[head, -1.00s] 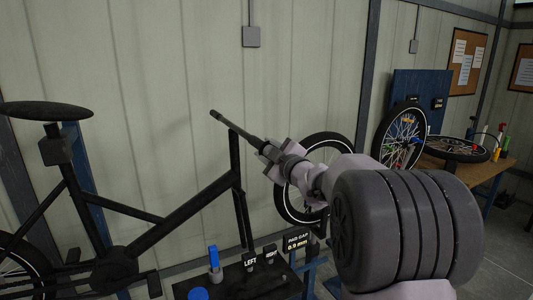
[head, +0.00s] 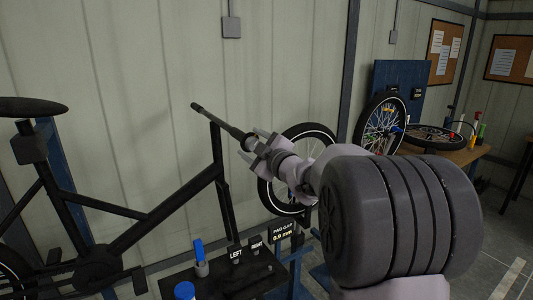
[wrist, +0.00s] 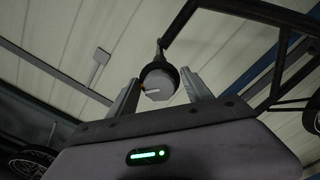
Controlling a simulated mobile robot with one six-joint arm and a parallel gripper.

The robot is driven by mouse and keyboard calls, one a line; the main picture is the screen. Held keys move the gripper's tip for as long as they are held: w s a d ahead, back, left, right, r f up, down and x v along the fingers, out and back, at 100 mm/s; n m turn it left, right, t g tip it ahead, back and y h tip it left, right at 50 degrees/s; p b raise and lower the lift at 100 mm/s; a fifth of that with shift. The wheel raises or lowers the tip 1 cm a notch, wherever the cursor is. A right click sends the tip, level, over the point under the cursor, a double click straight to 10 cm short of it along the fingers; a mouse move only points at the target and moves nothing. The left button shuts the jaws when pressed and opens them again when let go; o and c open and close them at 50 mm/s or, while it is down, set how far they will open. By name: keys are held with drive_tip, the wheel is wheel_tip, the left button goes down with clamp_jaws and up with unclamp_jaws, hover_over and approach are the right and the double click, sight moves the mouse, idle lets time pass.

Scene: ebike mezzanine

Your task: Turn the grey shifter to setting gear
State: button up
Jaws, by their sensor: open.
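The grey shifter (wrist: 158,86) shows in the wrist view as a round grey knob with a white pointer line and a small orange mark, set against a dark round collar. My gripper (wrist: 159,98) is open, with one finger on each side of the knob. The fingers look apart from it, though the depth is hard to judge. In the head view my gripper (head: 255,147) is at the near end of the dark handlebar (head: 215,117). There the knob is hidden by the gripper. No gear label is readable.
The dark bike frame (head: 165,212) stands at the left. Below the handlebar is a black bench (head: 240,272) with a blue lever, a blue knob and LEFT and RIGHT labels. A pad gap display (head: 283,233) reads about 0.9 mm. Wheels (head: 385,127) stand behind my arm.

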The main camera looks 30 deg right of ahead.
drive_tip(key=s+p, duration=0.1)
drive_tip(key=s, duration=1.4)
drive_tip(key=shift+d, duration=0.2)
drive_tip(key=shift+r, duration=0.1)
drive_tip(key=s+a+f+m+g+b, duration=0.1)
drive_tip(key=s+a+f+m+g, duration=0.5)
drive_tip(key=s+a, duration=0.5)
drive_tip(key=s+a+f+m+g+y+b, duration=0.1)
drive_tip(key=s+a+f+m+g, duration=0.5)
drive_tip(key=s+a+f, duration=0.5)
drive_tip(key=s+a+m, duration=0.1)
drive_tip(key=s+m, duration=0.1)
drive_tip(key=shift+s+a+m+b, duration=0.3)
drive_tip(key=shift+m+b, duration=0.05)
drive_tip(key=shift+m, duration=0.05)
drive_tip(key=shift+f, duration=0.1)
